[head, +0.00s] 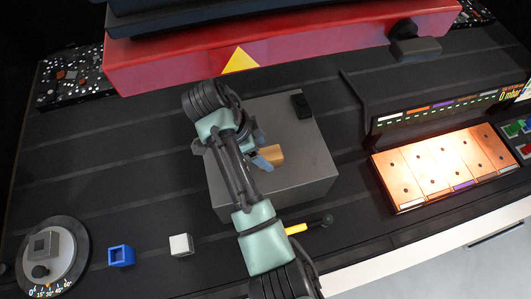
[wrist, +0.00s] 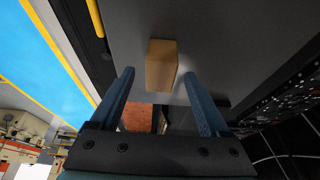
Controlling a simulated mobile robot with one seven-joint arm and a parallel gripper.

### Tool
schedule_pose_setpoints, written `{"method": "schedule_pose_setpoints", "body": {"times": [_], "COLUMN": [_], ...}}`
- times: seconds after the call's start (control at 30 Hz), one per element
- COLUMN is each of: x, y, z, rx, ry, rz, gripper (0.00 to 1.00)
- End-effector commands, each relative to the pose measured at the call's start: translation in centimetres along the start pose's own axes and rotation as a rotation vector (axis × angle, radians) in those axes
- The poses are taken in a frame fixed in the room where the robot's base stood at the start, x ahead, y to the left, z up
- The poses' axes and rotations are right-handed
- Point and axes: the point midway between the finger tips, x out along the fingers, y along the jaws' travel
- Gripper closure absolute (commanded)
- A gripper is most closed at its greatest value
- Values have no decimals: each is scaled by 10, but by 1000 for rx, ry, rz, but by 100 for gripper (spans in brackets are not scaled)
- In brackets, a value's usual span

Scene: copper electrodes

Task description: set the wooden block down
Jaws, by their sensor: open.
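The wooden block (head: 271,155) is small and tan and sits on top of the grey box (head: 308,143). In the wrist view the block (wrist: 161,65) shows against a grey surface, with a visible gap to each finger. My gripper (head: 262,149) is over the box, right by the block's left side. In the wrist view my gripper (wrist: 159,73) is open, with one blue finger on each side of the block's near end. My arm hides part of the box's left side.
A black object (head: 301,105) lies on the box's far right corner. A red unit (head: 300,44) stands behind. Copper plates (head: 440,165) are at the right. A blue cube (head: 121,256), a white cube (head: 181,245) and a round dial (head: 60,262) are at the front left.

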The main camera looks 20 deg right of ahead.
Motion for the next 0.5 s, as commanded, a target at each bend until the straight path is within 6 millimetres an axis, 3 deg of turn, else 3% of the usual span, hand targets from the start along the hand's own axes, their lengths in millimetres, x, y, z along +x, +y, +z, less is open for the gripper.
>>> {"method": "schedule_pose_setpoints", "body": {"times": [0.2,0.5], "x": [-59,-88], "y": [-1,-1], "z": [-1,-1], "rx": [-3,-2], "ry": [-1,1], "rz": [-2,-1], "gripper": [21,21]}}
